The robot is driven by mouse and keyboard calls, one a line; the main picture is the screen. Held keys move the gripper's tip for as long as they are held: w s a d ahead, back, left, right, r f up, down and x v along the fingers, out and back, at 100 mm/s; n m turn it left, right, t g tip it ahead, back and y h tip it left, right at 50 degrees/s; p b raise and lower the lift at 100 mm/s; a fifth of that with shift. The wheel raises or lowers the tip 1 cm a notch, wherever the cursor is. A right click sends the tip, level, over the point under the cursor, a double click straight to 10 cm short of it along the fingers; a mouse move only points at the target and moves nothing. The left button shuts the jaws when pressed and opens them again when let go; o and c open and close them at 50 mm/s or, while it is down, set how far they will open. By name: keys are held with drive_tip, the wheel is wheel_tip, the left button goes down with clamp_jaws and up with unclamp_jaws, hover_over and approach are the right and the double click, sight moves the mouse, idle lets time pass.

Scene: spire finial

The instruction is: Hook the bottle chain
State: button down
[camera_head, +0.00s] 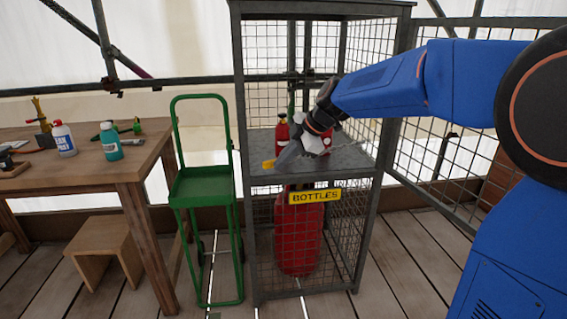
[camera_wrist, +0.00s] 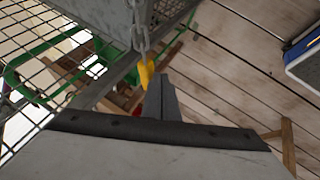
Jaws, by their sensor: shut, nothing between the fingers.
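A grey metal chain (camera_wrist: 139,30) runs down from the top of the wrist view to a yellow end piece (camera_wrist: 146,72), which looks like a clip or hook. My gripper (camera_wrist: 160,98) is shut and empty. In the picture its fingertips are just below and right of the yellow piece; I cannot tell whether they touch it. In the head view my gripper (camera_head: 283,158) is at the cage front, at shelf height, with the yellow piece (camera_head: 268,164) at its left. The bottle cage (camera_head: 241,120) holds a large red bottle (camera_head: 297,240) below the shelf.
A yellow "BOTTLES" sign (camera_head: 315,196) is on the cage front. Another red bottle (camera_head: 282,133) stands on the shelf. A green hand truck (camera_head: 203,187) stands left of the cage, beside a wooden table (camera_head: 125,172). A mesh door or panel (camera_head: 445,160) is on the right.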

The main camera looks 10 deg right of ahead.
drive_tip(key=w+a+m+t+h, duration=0.1)
drive_tip(key=w+a+m, duration=0.1)
drive_tip(key=w, duration=1.2)
drive_tip(key=shift+w+a+r+m, duration=0.2)
drive_tip(key=shift+a+m, duration=0.2)
drive_tip(key=shift+a, duration=0.4)
